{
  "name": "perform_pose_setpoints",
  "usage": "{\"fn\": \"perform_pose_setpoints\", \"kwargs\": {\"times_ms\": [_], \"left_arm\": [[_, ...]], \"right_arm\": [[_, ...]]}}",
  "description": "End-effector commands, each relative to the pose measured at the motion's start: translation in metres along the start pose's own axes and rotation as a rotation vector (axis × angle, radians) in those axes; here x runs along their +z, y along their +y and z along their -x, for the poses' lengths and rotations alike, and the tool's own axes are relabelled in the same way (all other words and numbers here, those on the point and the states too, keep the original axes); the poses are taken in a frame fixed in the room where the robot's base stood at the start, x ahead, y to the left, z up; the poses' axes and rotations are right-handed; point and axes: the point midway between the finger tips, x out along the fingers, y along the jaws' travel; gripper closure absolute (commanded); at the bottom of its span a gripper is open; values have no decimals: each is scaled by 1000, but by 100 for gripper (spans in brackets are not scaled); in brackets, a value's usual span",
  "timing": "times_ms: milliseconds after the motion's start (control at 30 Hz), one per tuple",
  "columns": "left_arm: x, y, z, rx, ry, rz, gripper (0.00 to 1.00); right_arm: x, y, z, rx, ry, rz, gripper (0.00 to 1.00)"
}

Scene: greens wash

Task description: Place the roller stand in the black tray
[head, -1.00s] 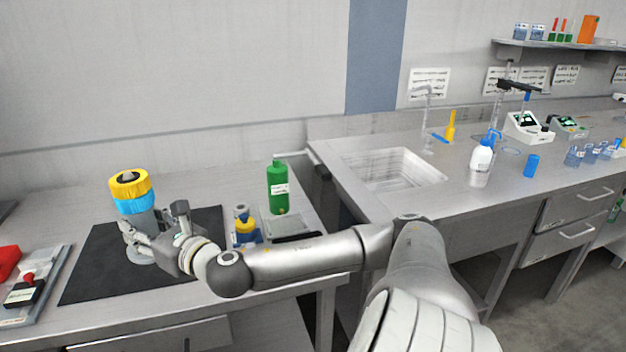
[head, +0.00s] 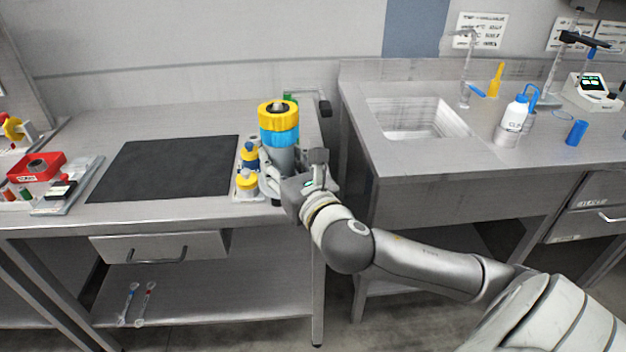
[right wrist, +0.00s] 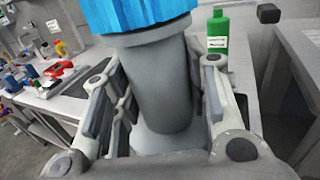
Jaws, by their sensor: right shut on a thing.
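The roller stand (head: 281,158) is a grey upright column with a blue band and a yellow top. My right gripper (head: 277,182) is shut around its grey column and holds it upright at the right end of the left bench. In the right wrist view, the grey column (right wrist: 160,90) stands between the fingers, with a pale round base below. My left gripper is not in view.
Small blue-and-yellow bottles (head: 247,182) stand just left of the stand. A green bottle (right wrist: 218,32) is behind it. A red bin (head: 38,168) is at far left; a sink (head: 418,120) is to the right.

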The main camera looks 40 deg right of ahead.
Motion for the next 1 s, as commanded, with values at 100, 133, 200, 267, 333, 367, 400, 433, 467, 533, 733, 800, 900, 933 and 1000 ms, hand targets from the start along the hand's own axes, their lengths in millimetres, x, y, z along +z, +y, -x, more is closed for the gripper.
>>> {"fn": "perform_pose_setpoints", "kwargs": {"times_ms": [100,133,200,267,333,367,400,433,467,533,733,800,900,933,1000], "left_arm": [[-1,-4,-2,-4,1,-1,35],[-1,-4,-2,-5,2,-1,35],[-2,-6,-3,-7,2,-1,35],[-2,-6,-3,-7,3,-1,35],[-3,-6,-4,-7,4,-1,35],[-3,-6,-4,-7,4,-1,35],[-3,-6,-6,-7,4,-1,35],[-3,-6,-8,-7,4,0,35],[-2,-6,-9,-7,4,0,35],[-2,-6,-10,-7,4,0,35],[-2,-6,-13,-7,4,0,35],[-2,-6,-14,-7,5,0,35],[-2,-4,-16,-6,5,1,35],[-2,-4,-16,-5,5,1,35],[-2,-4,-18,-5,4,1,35]], "right_arm": [[-11,-16,-19,-6,1,3,92],[-14,-20,-25,-6,1,3,92],[-21,-29,-37,-5,0,2,92],[-26,-37,-48,-7,0,2,92],[-33,-45,-60,-5,0,1,92],[-35,-49,-65,-5,0,0,92],[-45,-53,-70,-5,2,-2,92],[-52,-56,-74,-5,3,-3,92],[-57,-58,-77,-4,3,-3,92],[-68,-64,-85,-4,0,-3,92],[-85,-73,-99,-2,-3,-1,92],[-88,-74,-100,-1,-3,-1,92],[-97,-78,-105,-2,0,-2,92],[-102,-77,-105,-1,0,-4,92],[-112,-77,-104,-2,2,-5,92]]}}
